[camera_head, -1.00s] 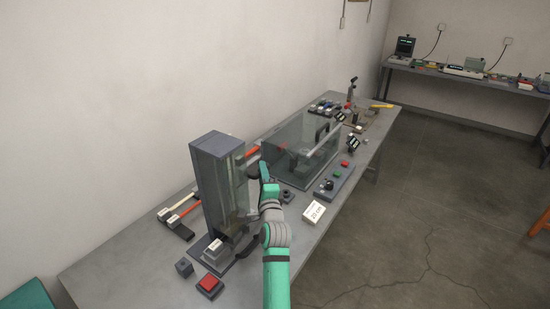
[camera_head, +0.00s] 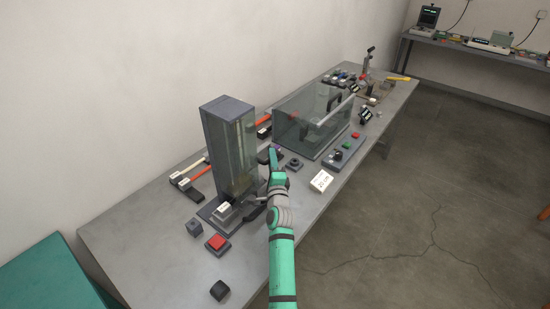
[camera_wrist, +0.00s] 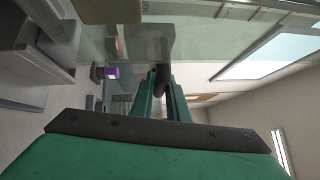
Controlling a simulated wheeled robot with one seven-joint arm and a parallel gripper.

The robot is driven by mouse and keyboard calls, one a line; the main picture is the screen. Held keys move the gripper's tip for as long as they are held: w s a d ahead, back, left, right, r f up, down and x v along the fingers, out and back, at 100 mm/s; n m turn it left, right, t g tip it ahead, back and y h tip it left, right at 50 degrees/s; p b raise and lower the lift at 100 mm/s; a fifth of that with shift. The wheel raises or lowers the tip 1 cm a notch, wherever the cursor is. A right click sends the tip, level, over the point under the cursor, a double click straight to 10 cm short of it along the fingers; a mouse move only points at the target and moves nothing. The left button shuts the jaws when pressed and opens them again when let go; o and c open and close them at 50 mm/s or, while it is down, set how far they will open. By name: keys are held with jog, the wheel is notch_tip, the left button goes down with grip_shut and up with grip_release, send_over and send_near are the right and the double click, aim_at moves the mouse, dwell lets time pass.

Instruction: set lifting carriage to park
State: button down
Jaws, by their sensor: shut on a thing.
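A tall dark-framed tower (camera_head: 225,106) with clear panels stands near the front of the bench. In the wrist view my two green fingers (camera_wrist: 163,92) are shut on a dark handle (camera_wrist: 161,78). The handle joins a grey block (camera_wrist: 152,42) beside the clear panel, which appears to be the lifting carriage. My fingers hide part of the handle. I cannot read any park mark.
A white-topped block (camera_head: 222,209) sits at the tower's foot, with a red button (camera_head: 216,242) in front. A clear case (camera_head: 312,118), a white card (camera_head: 321,181) and a button panel (camera_head: 344,152) stand to the right. Bare bench (camera_head: 150,232) lies at the left.

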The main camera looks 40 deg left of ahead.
jog(key=shift+d+f, duration=0.1)
jog(key=shift+f, duration=0.25)
jog(key=c, duration=1.8)
grip_release()
jog(key=shift+o, duration=0.4)
jog(key=v, duration=1)
jog(key=shift+s+d, duration=0.2)
jog(key=shift+d, duration=0.05)
